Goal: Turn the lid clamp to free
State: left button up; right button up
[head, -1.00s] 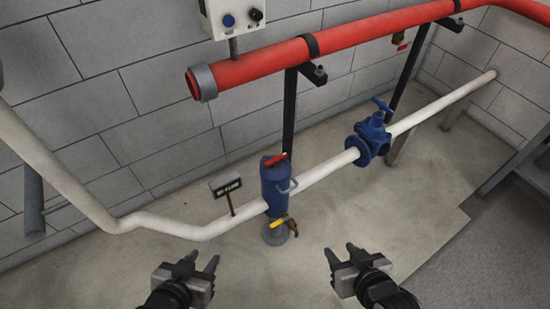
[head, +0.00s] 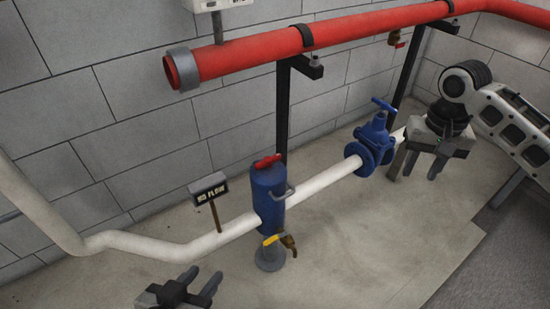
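The lid clamp looks to be the red handle (head: 267,160) on top of the blue strainer body (head: 268,200), which sits in the white pipe in the middle of the head view. A grey handle (head: 291,192) juts from the body's right side. My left gripper (head: 204,283) is at the bottom left, in front of and below the strainer, with its fingers apart and nothing between them. My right gripper (head: 423,172) hangs to the right of the blue valve, fingers pointing down, apart and empty. Neither gripper touches the red handle.
A yellow-handled drain tap (head: 274,239) sits low on the strainer. A "NO FLOW" sign (head: 208,188) stands to its left. The blue valve (head: 374,145) is on the white pipe (head: 180,252). A red pipe (head: 350,31) crosses above on black supports. Floor in front is clear.

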aim_at(267, 160)
jog(key=z, duration=1.5)
jog(key=i, duration=0.65)
jog(key=u, duration=3.05)
